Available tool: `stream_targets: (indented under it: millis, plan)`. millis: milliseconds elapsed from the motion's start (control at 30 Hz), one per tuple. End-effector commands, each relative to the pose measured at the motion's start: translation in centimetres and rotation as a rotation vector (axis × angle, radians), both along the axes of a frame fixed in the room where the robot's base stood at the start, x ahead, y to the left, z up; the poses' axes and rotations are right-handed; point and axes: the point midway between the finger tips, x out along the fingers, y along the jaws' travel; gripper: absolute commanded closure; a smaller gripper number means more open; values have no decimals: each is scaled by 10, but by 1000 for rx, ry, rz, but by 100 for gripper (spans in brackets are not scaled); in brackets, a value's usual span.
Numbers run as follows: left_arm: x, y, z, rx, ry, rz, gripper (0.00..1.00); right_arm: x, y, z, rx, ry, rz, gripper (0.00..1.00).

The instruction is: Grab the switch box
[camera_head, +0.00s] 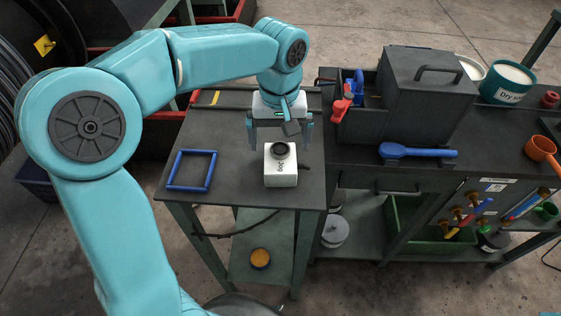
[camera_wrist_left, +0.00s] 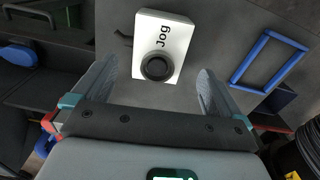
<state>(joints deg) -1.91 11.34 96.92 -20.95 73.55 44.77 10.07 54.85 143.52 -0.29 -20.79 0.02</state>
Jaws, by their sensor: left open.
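The switch box is a white box (camera_head: 281,172) with a round black button on top and the word "Jog", standing on the small dark table (camera_head: 236,188). In the left wrist view the box (camera_wrist_left: 172,30) lies ahead of the fingers, its button side facing the camera. My left gripper (camera_head: 281,136) is open and empty, just behind and above the box in the head view. In the left wrist view its fingers (camera_wrist_left: 158,88) are spread wide, apart from the box. My right gripper is not in view.
A blue square frame (camera_head: 192,171) lies left of the box. To the right, a dark bench holds a grey handled case (camera_head: 425,88), a blue scoop (camera_head: 415,151) and red and blue tools. An orange-topped tin (camera_head: 260,258) sits on the lower shelf.

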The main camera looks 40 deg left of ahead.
Motion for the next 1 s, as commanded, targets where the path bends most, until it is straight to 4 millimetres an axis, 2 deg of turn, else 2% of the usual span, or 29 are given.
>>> stream_targets:
  millis: [233,500,767,800,833,1000]
  plan:
    - [-1,0,-21,0,1,1,0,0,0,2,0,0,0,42]
    - [-3,-4,-61,0,2,1,0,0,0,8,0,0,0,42]
    - [-2,-4,-67,0,-1,1,0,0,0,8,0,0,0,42]
    - [-2,-4,-67,0,-1,1,3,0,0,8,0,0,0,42]
    - [-2,-4,-67,0,-1,1,13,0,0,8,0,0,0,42]
    - [-2,-4,-66,-1,-1,1,68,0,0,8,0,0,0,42]
